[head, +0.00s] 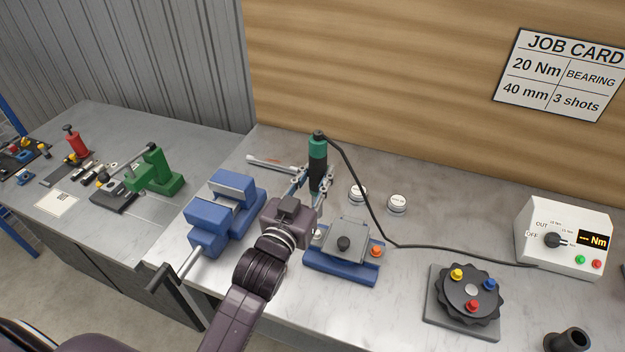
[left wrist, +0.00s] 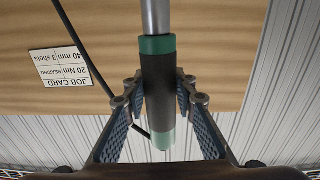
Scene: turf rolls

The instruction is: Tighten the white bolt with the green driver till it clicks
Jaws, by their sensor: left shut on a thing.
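The green driver (head: 317,151) has a green upper body, a black grip and a cable from its top. My left gripper (head: 314,183) is shut on it and holds it upright above the bench, behind the blue fixture (head: 340,273). In the left wrist view the driver (left wrist: 157,85) stands between the two fingers (left wrist: 157,103), its silver shaft running out of the top of the picture. A small white piece (head: 320,231) shows at the left of the fixture, perhaps the white bolt; it is too small to be sure. An orange bolt head (head: 376,251) is at the fixture's right. My right gripper is out of view.
The driver's cable (head: 375,213) runs to a white controller (head: 566,240) showing dashes and Nm. Two white round tins (head: 397,204) stand behind the fixture. A blue vise (head: 222,213) is at the left. A black knobbed disc (head: 468,292) with coloured bolts sits at the right.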

